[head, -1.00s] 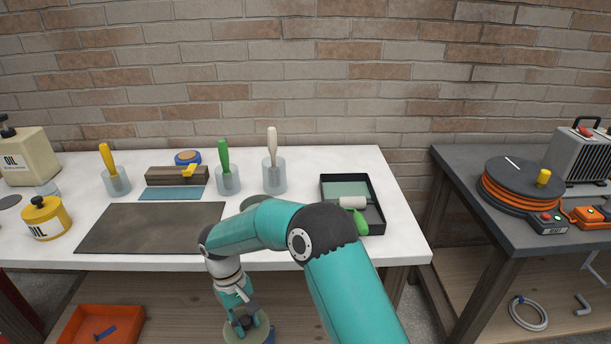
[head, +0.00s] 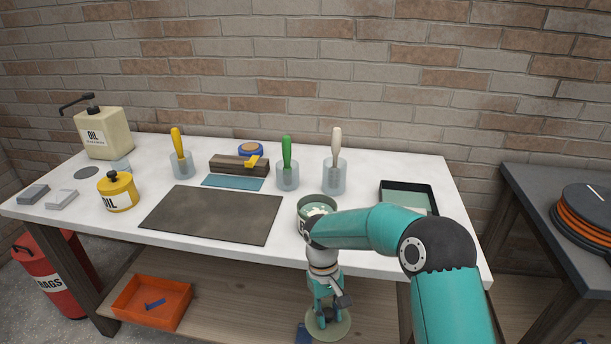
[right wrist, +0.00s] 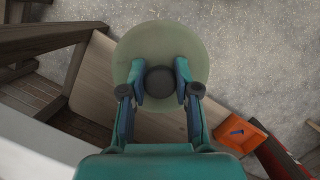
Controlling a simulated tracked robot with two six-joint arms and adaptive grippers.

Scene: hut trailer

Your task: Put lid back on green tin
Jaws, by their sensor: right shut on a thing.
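The green tin (head: 304,212) stands open on the white bench near its front edge, right of the dark mat. It is partly hidden by my right arm. My right gripper (head: 321,318) points down in front of the bench edge, below the height of the bench top in the picture. It is shut on the dark knob of the round pale green lid (head: 341,329). In the right wrist view the gripper (right wrist: 160,83) has a finger on each side of the knob, and the lid (right wrist: 160,40) shows whole around it. My left gripper is not in view.
On the white bench (head: 120,222) stand a yellow oil tin (head: 118,192), brushes in glass jars (head: 288,176), a dark mat (head: 212,214) and a black paint tray (head: 408,190). An orange bin (head: 152,301) sits on the lower shelf. A dark side table (head: 540,200) stands right.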

